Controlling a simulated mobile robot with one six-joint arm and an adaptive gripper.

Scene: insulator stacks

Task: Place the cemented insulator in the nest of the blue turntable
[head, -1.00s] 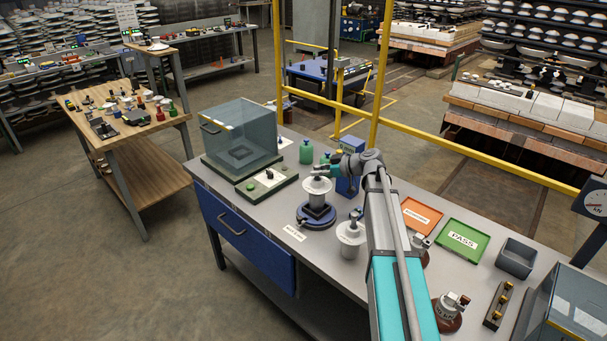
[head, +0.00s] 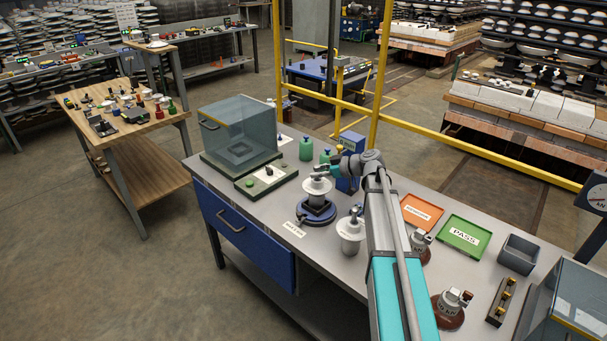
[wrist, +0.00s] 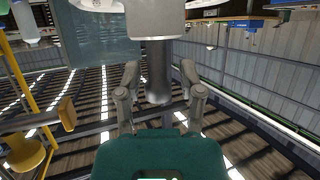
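In the head view the cemented insulator (head: 317,186), a white disc with a grey metal pin on top, stands upright over the blue turntable (head: 303,218). It appears to sit in the dark nest block, but the seat is too small to tell. In the wrist view the grey pin (wrist: 157,75) lies between the two fingers of my gripper (wrist: 160,75), with a visible gap on each side. The fingers look open around the pin.
A second white insulator (head: 351,235) stands close in front of the turntable. A clear-lidded box (head: 240,130) and green bottles (head: 306,149) stand behind. An orange tray (head: 421,211), a green PASS tray (head: 463,237) and a grey bin (head: 517,257) lie to the right.

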